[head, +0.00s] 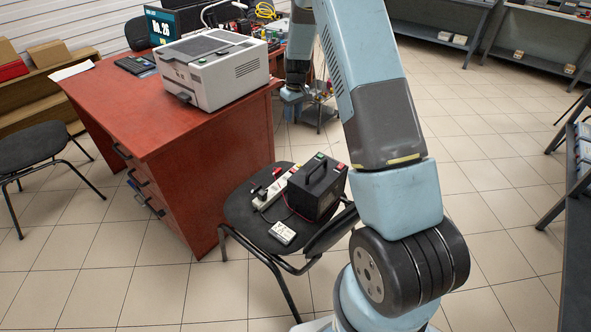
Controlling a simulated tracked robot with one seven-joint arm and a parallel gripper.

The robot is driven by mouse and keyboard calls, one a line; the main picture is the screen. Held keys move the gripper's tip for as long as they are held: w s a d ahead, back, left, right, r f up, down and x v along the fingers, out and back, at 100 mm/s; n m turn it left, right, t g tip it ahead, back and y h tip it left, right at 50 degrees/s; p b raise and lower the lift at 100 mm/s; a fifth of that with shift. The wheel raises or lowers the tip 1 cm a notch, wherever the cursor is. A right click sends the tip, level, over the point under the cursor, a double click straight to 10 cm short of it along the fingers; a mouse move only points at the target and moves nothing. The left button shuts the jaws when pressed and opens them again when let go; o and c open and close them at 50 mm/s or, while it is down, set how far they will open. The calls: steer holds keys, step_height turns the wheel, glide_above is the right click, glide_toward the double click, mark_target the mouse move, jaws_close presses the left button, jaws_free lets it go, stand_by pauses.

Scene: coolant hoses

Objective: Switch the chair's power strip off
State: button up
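The white power strip (268,196) lies on the black chair seat (240,212), left of a black box with a handle (318,192). Dark and red parts show on the strip, but its switch position is too small to tell. My gripper (292,97) hangs beyond the chair, beside the right end of the red desk and well away from the strip. It is small and partly hidden by my arm, so I cannot tell whether its fingers are open.
A small white device (282,233) lies at the seat's front. The chair's backrest (330,232) is on the right. The red desk (190,130) with a grey machine (212,72) stands behind left. A dark shelf (577,215) is at far right. The left foreground floor is clear.

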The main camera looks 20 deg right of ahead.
steer(key=n+g, duration=0.1)
glide_above(294, 171)
step_height(294, 171, down, 17)
steer(key=f, duration=0.9)
steer(key=s+f, duration=0.1)
steer(key=f, duration=0.3)
steer(key=shift+d+f, duration=0.3)
steer(key=shift+f, duration=0.1)
jaws_close()
